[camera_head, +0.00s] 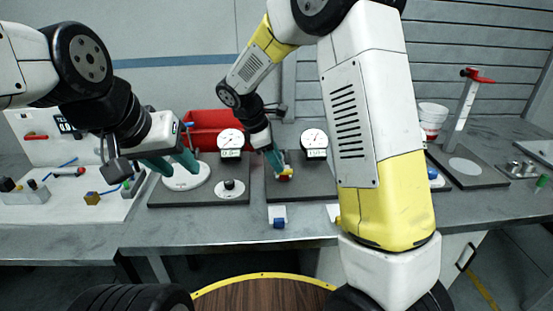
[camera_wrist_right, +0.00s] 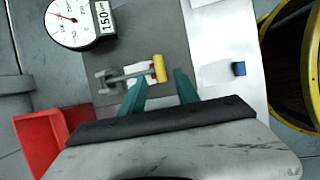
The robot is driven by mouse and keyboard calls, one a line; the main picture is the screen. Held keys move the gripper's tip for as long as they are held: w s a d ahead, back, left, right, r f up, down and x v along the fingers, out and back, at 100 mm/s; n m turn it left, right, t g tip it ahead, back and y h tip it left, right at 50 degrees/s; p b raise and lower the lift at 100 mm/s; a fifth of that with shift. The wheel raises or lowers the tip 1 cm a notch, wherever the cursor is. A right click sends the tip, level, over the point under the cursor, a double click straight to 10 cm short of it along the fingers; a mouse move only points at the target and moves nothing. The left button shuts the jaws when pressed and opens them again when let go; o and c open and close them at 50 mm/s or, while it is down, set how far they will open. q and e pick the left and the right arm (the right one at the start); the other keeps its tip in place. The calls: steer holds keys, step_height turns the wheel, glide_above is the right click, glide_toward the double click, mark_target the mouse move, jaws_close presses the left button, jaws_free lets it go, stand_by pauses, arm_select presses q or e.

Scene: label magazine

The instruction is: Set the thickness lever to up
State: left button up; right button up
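The thickness lever (camera_wrist_right: 135,74) is a grey bar with a yellow grip, mounted on a dark plate in the right wrist view. Its grip also shows in the head view (camera_head: 286,171). The bar points from its bracket toward the bench front; its tilt is hard to judge. My right gripper (camera_wrist_right: 160,80) is open, its teal fingertips on either side of the yellow grip in the picture. I cannot tell whether they touch it. My left gripper (camera_head: 172,163) is open and empty over a white disc (camera_head: 184,178) on the left plate.
A dial gauge (camera_head: 314,141) stands behind the lever, another (camera_head: 231,140) to its left. A red bin (camera_head: 206,124) is behind. A blue block (camera_head: 279,223) sits at the bench front. My right arm hides part of the bench right of the lever.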

steer(key=shift+x, duration=1.7)
steer(key=shift+c, duration=0.5)
jaws_close()
